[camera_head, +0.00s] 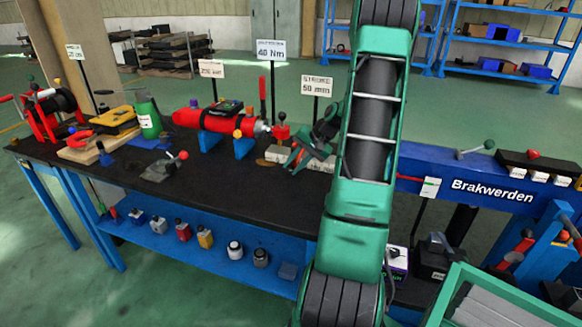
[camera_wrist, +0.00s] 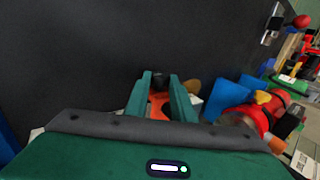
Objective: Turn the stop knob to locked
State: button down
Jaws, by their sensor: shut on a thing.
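My gripper (camera_head: 306,154) is low over the far right part of the dark bench top, in front of a sign reading 50 mm (camera_head: 317,86). In the wrist view its two green fingers (camera_wrist: 161,95) are closed around a small part, which I take to be the stop knob. A dark round piece (camera_wrist: 160,80) and an orange-red piece (camera_wrist: 158,107) show between the fingers. The rest of the knob is hidden by the fingers and the palm. I cannot tell which way the knob is turned. A pale base (camera_head: 284,156) lies by the gripper.
A small clamp with a red ball (camera_head: 183,155) stands farther left. A blue beam (camera_head: 425,187) is at the right. The front of the bench top is clear.

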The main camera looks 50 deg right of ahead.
jog(key=c, duration=1.5)
grip_release()
